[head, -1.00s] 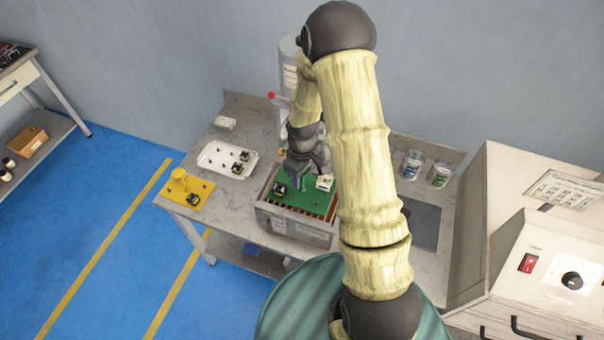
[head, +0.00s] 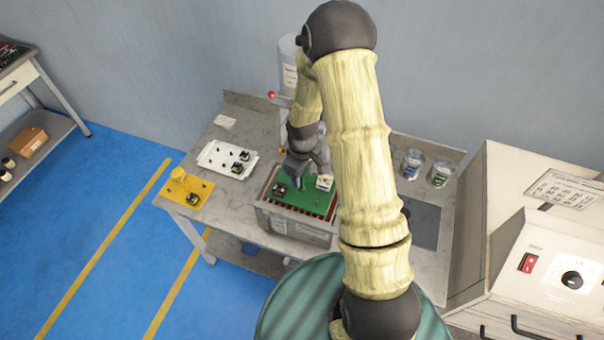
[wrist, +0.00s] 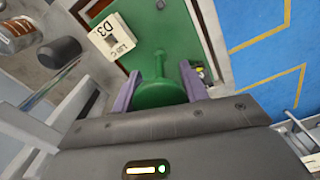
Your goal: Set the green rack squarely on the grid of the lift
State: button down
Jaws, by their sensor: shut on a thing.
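The green rack (head: 307,198) is a flat plate over the grid (head: 320,214) of the lift (head: 290,226). Dark slats of the grid show along the front. The rack's edges look roughly in line with the lift's rim. I cannot tell whether the rack rests fully on the grid; my arm hides its right side.
A white tray (head: 215,166) with small parts and a yellow plate (head: 178,195) with a knob lie left on the table. Two glass jars (head: 412,165) stand at the right, beyond my arm. A control cabinet (head: 500,235) fills the right side.

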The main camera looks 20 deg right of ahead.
jog(key=shift+f+b, duration=0.7)
jog(key=shift+f, duration=0.25)
jog(key=c, duration=0.7)
grip_release()
jog(key=shift+r, duration=0.1)
jog(key=shift+r, duration=0.1)
notch_tip(320, 180, up, 17)
jog(key=b, duration=0.3)
jog(key=shift+r, duration=0.1)
